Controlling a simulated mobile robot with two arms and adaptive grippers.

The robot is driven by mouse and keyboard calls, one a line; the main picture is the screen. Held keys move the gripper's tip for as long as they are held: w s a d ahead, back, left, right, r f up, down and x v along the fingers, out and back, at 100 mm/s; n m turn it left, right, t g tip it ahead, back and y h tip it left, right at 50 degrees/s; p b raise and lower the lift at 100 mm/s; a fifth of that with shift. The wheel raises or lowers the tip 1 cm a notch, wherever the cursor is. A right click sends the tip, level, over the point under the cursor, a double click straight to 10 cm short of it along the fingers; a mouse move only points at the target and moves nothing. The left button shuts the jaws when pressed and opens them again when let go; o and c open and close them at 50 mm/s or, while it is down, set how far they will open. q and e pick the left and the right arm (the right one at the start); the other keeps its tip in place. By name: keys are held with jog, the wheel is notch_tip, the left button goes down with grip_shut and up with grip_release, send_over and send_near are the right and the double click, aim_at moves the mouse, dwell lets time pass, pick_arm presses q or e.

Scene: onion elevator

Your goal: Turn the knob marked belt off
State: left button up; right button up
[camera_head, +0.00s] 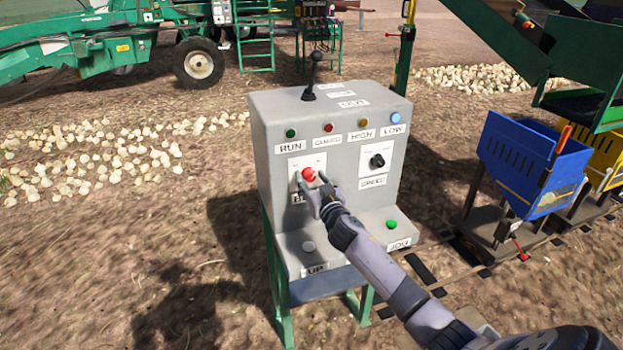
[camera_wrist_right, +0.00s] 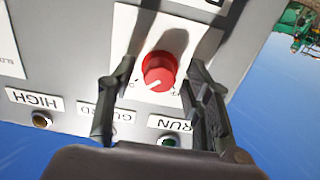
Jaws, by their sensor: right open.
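A red knob (camera_head: 308,174) sits on a white plate on the front of the grey control box (camera_head: 270,215). The label under it is mostly hidden by my right gripper (camera_head: 315,184), so I cannot read it fully. In the right wrist view the red knob (camera_wrist_right: 159,71) shows a white pointer line, and the picture is upside down. My right gripper (camera_wrist_right: 160,66) is open, with one finger on each side of the knob. Gaps show between the fingers and the knob. My left gripper is not in view.
A black knob (camera_head: 377,160) marked SPEED is to the right. Lamps line the box above, and a black lever (camera_head: 311,80) stands on top. UP (camera_head: 308,246) and JOG (camera_head: 391,224) buttons are below. A blue cart (camera_head: 530,165) stands at right.

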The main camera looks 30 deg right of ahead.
jog(key=shift+w, duration=0.15)
jog(key=shift+c, duration=0.2)
grip_shut()
dwell(0.4)
